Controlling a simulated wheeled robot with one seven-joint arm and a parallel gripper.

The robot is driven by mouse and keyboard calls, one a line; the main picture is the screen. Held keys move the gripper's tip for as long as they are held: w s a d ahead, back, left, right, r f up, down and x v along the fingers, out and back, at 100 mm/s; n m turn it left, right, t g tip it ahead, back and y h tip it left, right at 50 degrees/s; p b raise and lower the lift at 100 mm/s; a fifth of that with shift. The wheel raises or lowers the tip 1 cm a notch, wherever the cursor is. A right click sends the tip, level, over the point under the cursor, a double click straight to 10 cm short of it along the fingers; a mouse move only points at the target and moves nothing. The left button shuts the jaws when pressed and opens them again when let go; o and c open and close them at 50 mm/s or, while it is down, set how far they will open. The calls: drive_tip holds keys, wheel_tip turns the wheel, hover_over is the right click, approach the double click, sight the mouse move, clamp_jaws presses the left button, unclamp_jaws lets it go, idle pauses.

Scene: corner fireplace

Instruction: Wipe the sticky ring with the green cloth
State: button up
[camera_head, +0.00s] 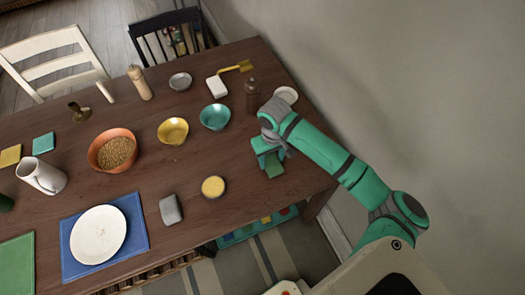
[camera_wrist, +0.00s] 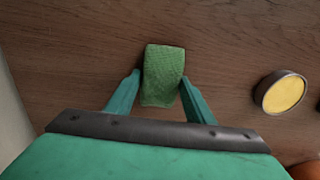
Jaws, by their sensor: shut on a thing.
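The green cloth (camera_head: 275,170) is at the right end of the brown wooden table (camera_head: 235,235). My gripper (camera_head: 268,160) is over it and shut on it. In the wrist view the cloth (camera_wrist: 163,68) sits between my two fingers (camera_wrist: 160,88), with its far end sticking out past the tips. The cloth looks to be at or very near the tabletop; I cannot tell whether it presses on it. I cannot make out the sticky ring in either view; my gripper and the cloth cover part of the table.
A round yellow-topped tin (camera_head: 213,187) and a grey block (camera_head: 170,210) stand left of my gripper. A wall (camera_head: 400,80) lies beyond the table's right edge.

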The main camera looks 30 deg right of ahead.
drive_tip(key=a, duration=0.4)
drive_tip(key=shift+w, duration=0.35)
drive_tip(key=shift+a+r, duration=0.15)
drive_tip(key=shift+r, duration=0.05)
wheel_tip(320, 180, up, 3)
drive_tip(key=shift+w+r, duration=0.1)
drive_tip(key=shift+w, duration=0.05)
drive_tip(key=shift+s+d+r, duration=0.15)
drive_tip(key=shift+r, duration=0.45)
drive_tip(key=shift+s+d+r, duration=0.1)
drive_tip(key=shift+r, duration=0.45)
drive_tip(key=shift+a+r, duration=0.15)
drive_tip(key=shift+r, duration=1)
drive_tip(key=shift+w, duration=0.1)
